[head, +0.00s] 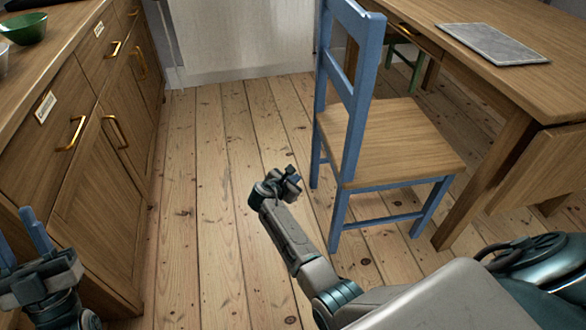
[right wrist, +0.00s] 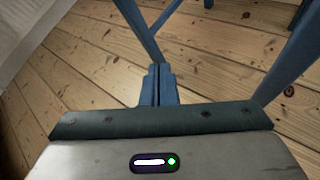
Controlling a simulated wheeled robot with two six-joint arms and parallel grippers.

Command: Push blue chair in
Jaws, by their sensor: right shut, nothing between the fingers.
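The blue chair (head: 357,101) has a blue frame and a wooden seat. It stands upright on the floor in the middle right of the head view, backrest on the left and seat toward the wooden table (head: 470,25). My right gripper (head: 291,181) is shut and empty, low to the left of the chair and apart from its backrest side. In the right wrist view, its closed fingers (right wrist: 158,72) show in front of blue chair legs (right wrist: 139,32); I cannot tell if they touch. My left gripper (head: 22,234) is at the lower left with its fingers apart and empty.
Wooden cabinets (head: 105,160) with brass handles line the left, with a green bowl (head: 24,28) on the counter. A grey mat (head: 490,43) lies on the table. A green-legged seat (head: 418,65) is behind the chair. The floor between cabinets and chair is clear.

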